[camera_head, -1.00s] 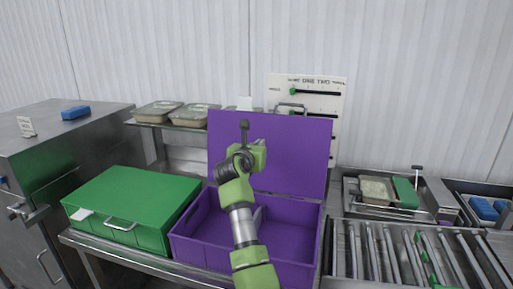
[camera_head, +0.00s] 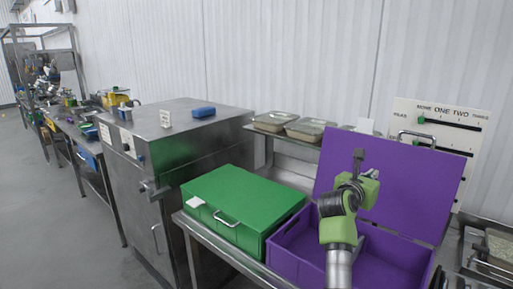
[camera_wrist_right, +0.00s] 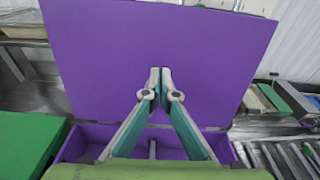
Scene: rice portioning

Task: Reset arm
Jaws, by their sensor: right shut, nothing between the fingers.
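My right arm, green and grey, rises in front of the open purple box in the head view. My right gripper (camera_wrist_right: 160,72) is shut and empty in the right wrist view, its two fingertips together in front of the box's raised purple lid (camera_wrist_right: 95,50). The purple box (camera_head: 290,262) stands open with its lid (camera_head: 415,185) up, and part of its inside is hidden by my arm. My left gripper is not in view.
A closed green box (camera_head: 240,200) stands left of the purple box on a steel table. A steel cabinet (camera_head: 165,190) with a blue block (camera_head: 203,112) on top is farther left. Lidded trays (camera_head: 274,121) sit on a shelf behind. A slider board (camera_head: 440,125) stands at back right.

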